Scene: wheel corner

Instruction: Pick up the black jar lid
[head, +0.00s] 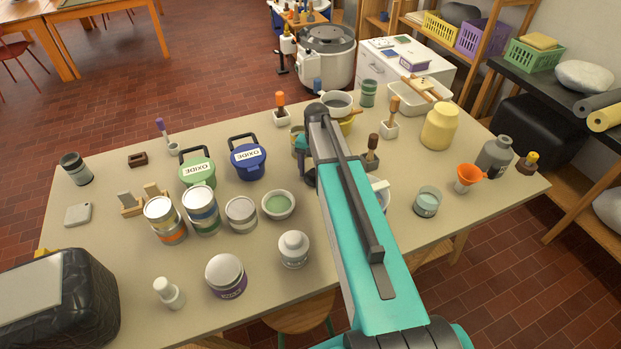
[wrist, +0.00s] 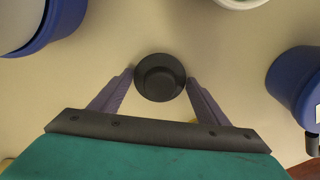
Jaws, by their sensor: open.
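The black jar lid (wrist: 160,76) shows in the wrist view as a small dark round piece with a raised rim, on the pale tabletop. My gripper (wrist: 160,80) is open, with one purple-grey finger on each side of the lid. The fingertips are close to its edges; I cannot tell whether they touch it.
In the wrist view a blue tub (wrist: 296,88) stands right of the lid, another blue container (wrist: 28,38) at upper left, and a white rim (wrist: 242,3) at the top.

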